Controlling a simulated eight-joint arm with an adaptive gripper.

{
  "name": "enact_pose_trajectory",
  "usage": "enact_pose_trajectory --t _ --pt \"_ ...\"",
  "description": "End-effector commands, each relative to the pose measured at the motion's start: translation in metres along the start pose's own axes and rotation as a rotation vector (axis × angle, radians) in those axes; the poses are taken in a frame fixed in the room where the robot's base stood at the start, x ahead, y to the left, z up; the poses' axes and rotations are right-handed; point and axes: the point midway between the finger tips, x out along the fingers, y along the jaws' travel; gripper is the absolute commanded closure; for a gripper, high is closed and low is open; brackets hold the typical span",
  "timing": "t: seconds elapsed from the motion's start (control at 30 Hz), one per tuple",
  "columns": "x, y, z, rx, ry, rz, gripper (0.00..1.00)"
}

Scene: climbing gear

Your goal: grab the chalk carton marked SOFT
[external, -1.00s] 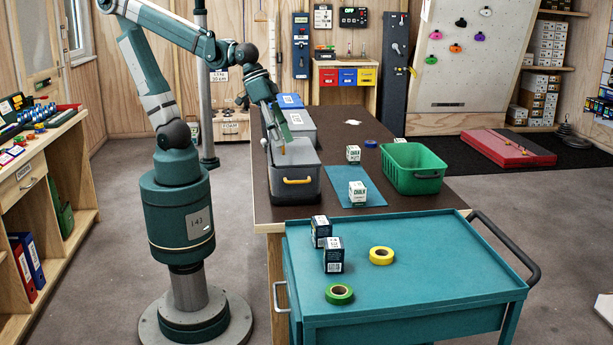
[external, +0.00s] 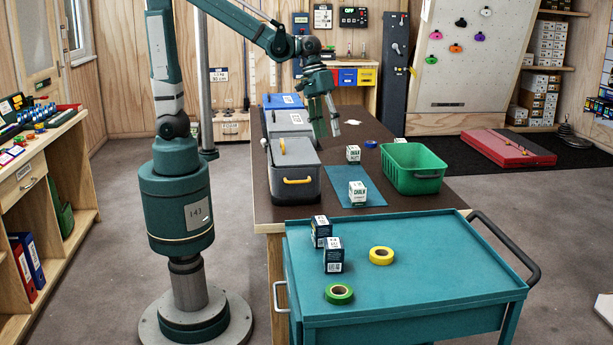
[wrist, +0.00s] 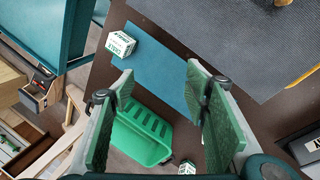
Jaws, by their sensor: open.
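A white-and-green chalk carton (external: 357,194) stands on a blue mat (external: 342,181) on the dark table; it also shows in the wrist view (wrist: 120,44). A second white carton (external: 353,153) stands farther back, and a white carton (wrist: 187,167) shows at the wrist view's lower edge. I cannot read SOFT on any carton. My gripper (external: 330,131) is open and empty above the table, behind the mat. Its spread fingers show in the wrist view (wrist: 160,78).
A green bin (external: 413,170) stands right of the mat. A grey box (external: 292,187) with a yellow handle stands on the left, with more boxes behind it. Yellow tape (external: 381,256) and green tape (external: 339,294) lie on the cart (external: 430,270); blue tape (external: 371,144) lies on the table.

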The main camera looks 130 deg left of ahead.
Motion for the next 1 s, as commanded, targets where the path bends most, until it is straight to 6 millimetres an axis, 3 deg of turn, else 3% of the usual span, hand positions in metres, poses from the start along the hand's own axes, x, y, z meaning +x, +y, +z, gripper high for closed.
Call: enact_pose_trajectory --t 0.1,0.57,1.0 --pt "0.003 -0.005 -0.028 -0.095 -0.018 -0.008 0.54" --pt "0.022 -0.046 -0.126 -0.451 -0.086 -0.038 0.54" --pt "0.045 -0.110 -0.213 -0.785 -0.155 -0.064 0.54"
